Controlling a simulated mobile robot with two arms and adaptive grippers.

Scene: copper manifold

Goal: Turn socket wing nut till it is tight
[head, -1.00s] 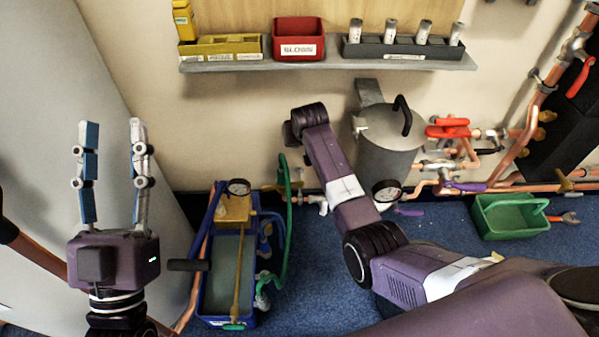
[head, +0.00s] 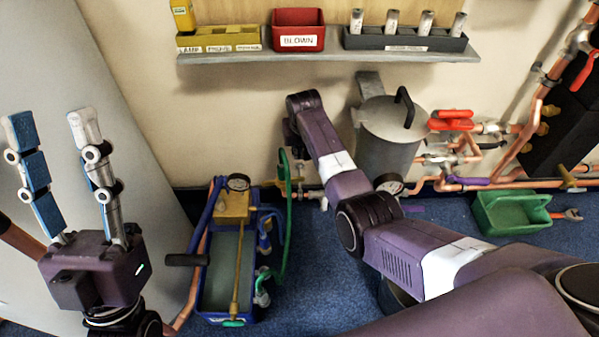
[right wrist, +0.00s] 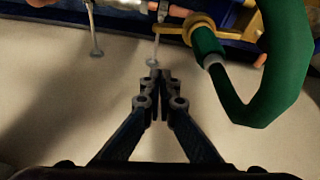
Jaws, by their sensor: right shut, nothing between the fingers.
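In the right wrist view a brass collar (right wrist: 203,35) with a yellow arm sits where the green hose (right wrist: 275,95) joins the pipework. This may be the socket wing nut; I cannot tell for sure. My right gripper (right wrist: 160,75) is shut and empty, its tips just below a thin metal pin with a round end (right wrist: 152,62) and left of the hose. I cannot tell whether the tips touch the pin. In the head view my right forearm reaches to the wall beside the green hose (head: 286,205). My left gripper (head: 48,118) is open and empty at the far left.
A blue pump tub (head: 205,295) with a brass block and gauge (head: 238,183) stands on the blue floor. A grey metal pot (head: 385,145), copper pipes with red handles (head: 452,122) and a green tray (head: 512,215) lie to the right. A shelf (head: 330,57) holds bins above.

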